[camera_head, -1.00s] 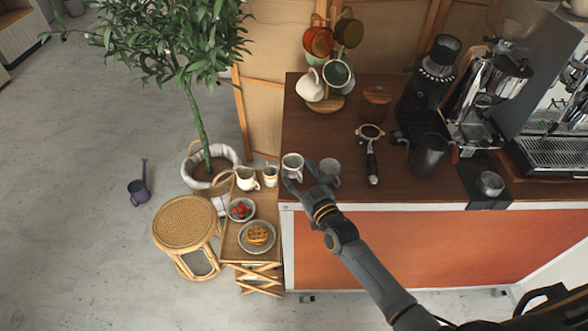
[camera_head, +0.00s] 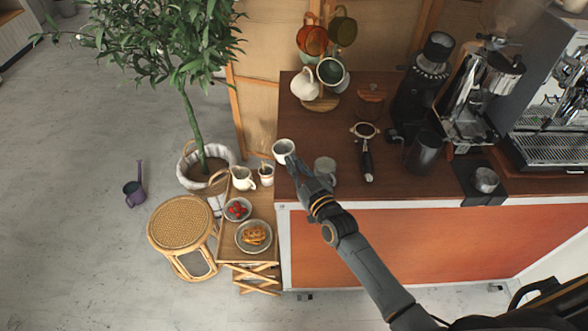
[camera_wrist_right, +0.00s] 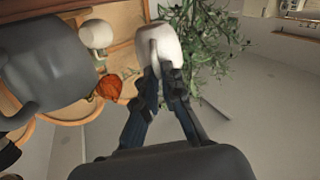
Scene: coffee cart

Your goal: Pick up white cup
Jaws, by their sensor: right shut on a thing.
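The white cup (camera_head: 284,149) is at the left end of the wooden counter, at the tips of my right gripper (camera_head: 291,163). In the right wrist view the white cup (camera_wrist_right: 160,46) sits between the two fingertips of the right gripper (camera_wrist_right: 164,70), which is shut on it. In the head view the fingers hide part of the cup's near side. It appears raised above the counter top. My left gripper is in neither view.
A grey mug (camera_head: 325,170) stands close to the right gripper. A portafilter (camera_head: 366,150) lies farther right on the counter (camera_head: 430,190). A side table (camera_head: 234,232) with a pitcher (camera_head: 242,178) and plates stands left of the counter.

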